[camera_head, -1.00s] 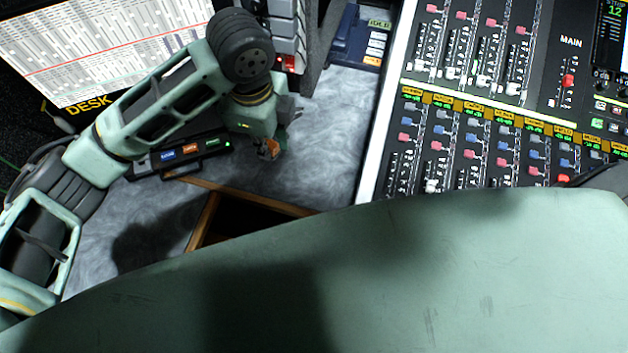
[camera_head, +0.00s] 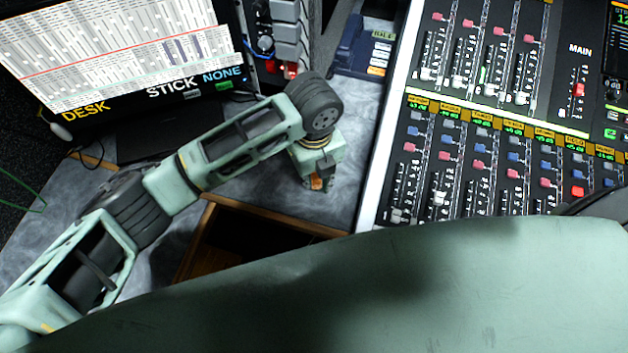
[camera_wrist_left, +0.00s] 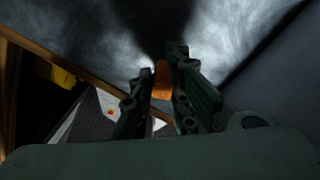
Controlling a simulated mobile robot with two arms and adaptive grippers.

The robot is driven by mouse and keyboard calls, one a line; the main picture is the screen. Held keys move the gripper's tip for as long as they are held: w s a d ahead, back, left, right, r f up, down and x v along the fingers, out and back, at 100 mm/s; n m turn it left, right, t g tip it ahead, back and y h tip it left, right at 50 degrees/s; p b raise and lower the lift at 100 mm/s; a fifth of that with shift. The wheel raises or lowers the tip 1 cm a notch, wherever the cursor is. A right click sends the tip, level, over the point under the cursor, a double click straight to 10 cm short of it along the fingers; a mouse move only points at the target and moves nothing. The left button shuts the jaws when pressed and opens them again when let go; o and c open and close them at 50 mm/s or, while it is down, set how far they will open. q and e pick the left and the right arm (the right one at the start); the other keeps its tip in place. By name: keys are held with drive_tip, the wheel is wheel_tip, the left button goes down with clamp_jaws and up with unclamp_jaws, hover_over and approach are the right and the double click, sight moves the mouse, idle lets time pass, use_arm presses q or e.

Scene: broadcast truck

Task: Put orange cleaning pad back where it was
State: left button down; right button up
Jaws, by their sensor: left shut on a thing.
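The orange cleaning pad (camera_head: 317,183) shows as a small orange patch beneath my left gripper (camera_head: 316,178), over the grey desk between the opening and the mixing console. In the left wrist view the pad (camera_wrist_left: 161,77) is an orange block between the two dark fingers of my left gripper (camera_wrist_left: 168,80), which is shut on it. The grey marbled desk top (camera_wrist_left: 105,30) lies beyond it; I cannot tell whether the pad touches it. My right gripper is not in view.
A wood-edged opening (camera_head: 272,213) lies left of and below the gripper. In it, the wrist view shows a yellow thing (camera_wrist_left: 55,70) and a grey ribbed thing (camera_wrist_left: 95,122). The mixing console (camera_head: 372,190) stands close on the right, a monitor (camera_head: 110,45) at upper left.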

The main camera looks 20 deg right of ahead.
sight(314, 184)
use_arm(q)
drive_tip(key=shift+f, duration=1.65)
drive_tip(key=shift+f, duration=0.1)
drive_tip(key=c, duration=1.7)
unclamp_jaws()
drive_tip(key=shift+r, duration=0.45)
wheel_tip(314, 184, up, 11)
drive_tip(key=shift+r, duration=0.2)
